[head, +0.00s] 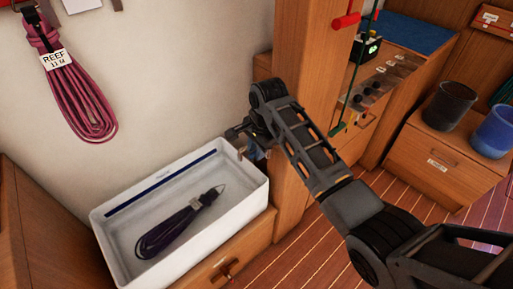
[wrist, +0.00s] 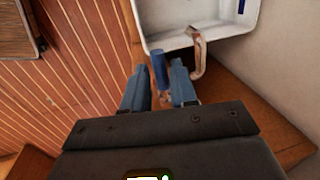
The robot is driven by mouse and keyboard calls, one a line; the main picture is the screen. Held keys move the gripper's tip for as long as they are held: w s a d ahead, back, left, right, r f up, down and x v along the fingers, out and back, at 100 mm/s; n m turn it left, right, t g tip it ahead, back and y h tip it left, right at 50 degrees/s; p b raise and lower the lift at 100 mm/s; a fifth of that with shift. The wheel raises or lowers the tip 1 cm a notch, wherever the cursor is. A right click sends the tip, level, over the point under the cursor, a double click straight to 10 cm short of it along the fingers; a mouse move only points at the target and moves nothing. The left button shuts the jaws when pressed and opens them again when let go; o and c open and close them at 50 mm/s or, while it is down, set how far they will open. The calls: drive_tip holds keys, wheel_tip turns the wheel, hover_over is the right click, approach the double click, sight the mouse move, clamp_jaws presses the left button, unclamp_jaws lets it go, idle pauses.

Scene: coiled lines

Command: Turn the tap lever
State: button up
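The tap has a curved metal spout (wrist: 198,52) that arches over the edge of a white basin (wrist: 160,42). Its blue cylindrical lever (wrist: 160,70) stands beside the spout in the wrist view. My gripper (wrist: 158,78) has its two blue-grey fingers apart, one on each side of the lever, with narrow gaps showing. I cannot tell whether either finger touches it. In the head view my gripper (head: 255,147) is at the right end of the basin (head: 107,212), and my wrist and fingers hide most of the tap.
A dark purple coiled line (head: 175,230) lies in the basin. A maroon coil (head: 80,95) hangs on the wall. A wooden post (head: 305,60) stands close behind my arm. Two buckets (head: 449,106) sit on a wooden box at the right.

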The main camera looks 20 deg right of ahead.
clamp_jaws()
idle(0.3)
drive_tip(key=shift+s+d+n+y+p, duration=0.15)
drive_tip(key=shift+s+d+n+p, duration=0.25)
drive_tip(key=shift+n, duration=0.4)
drive_tip(key=shift+s+d+n+y+p, duration=0.1)
drive_tip(key=shift+s+n+p, duration=0.15)
drive_tip(key=shift+n+p, duration=0.4)
drive_tip(key=shift+s+d+n+y+p, duration=0.2)
drive_tip(key=shift+s+n+p, duration=0.1)
drive_tip(key=shift+n, duration=0.65)
drive_tip(key=shift+o, duration=1.5)
unclamp_jaws()
drive_tip(key=v, duration=0.7)
drive_tip(key=shift+r, duration=0.45)
